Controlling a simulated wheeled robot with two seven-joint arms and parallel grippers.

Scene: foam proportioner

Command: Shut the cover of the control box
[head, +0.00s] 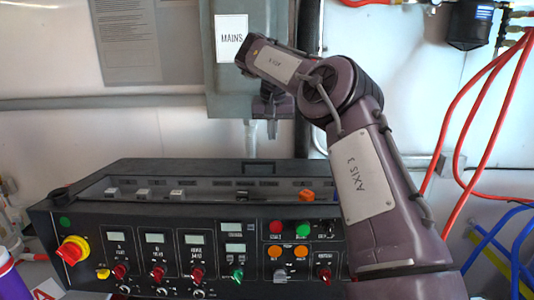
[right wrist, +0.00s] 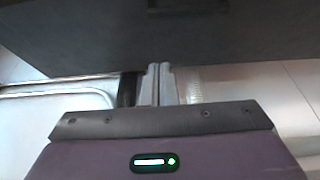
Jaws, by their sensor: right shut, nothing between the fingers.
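A grey box (head: 225,80) with a white MAINS label (head: 231,38) is on the wall at the top middle, partly hidden by my right arm. A long black console (head: 200,170) with buttons, knobs and small displays stands below it. I cannot tell which one is the control box, or how far its cover is open. My right gripper (head: 271,128) is shut and empty by the lower part of the grey box. In the right wrist view its closed fingers (right wrist: 158,72) reach the lower edge of a dark grey panel (right wrist: 230,45); contact is unclear. My left gripper is not in view.
A red and yellow rotary switch (head: 72,250) sits at the console's left end. Red hoses (head: 478,75) and blue hoses (head: 510,262) hang at the right, below a black filter (head: 468,24). A grey pipe (head: 100,102) runs along the wall at the left.

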